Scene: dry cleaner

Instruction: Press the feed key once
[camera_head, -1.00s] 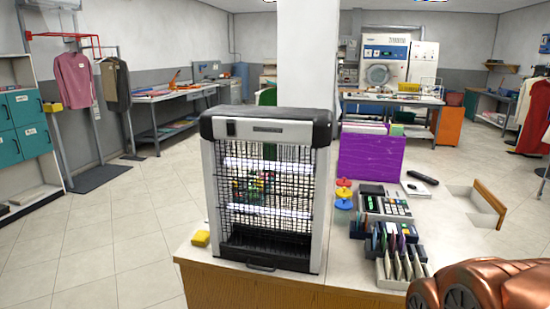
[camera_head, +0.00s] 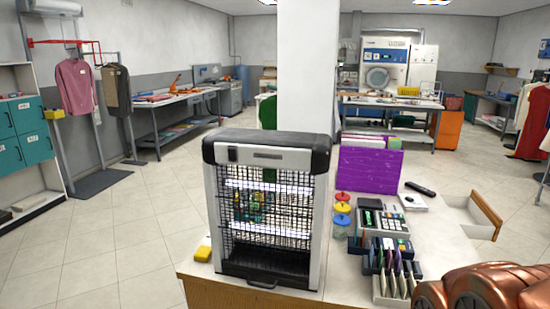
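A small dark device with a pale keypad (camera_head: 393,223) and a little green display lies on the counter, right of the caged lamp unit. It is the only keyed device I can make out there. Its keys are too small to read, so I cannot tell which one is the feed key. My gripper is not in view. Only copper-coloured rounded parts of my arm show at the lower right corner, to the right of the counter's card rack (camera_head: 393,287).
The tall caged lamp unit (camera_head: 265,205) stands on the counter (camera_head: 345,280). An open recess with a wooden flap (camera_head: 486,209) lies right.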

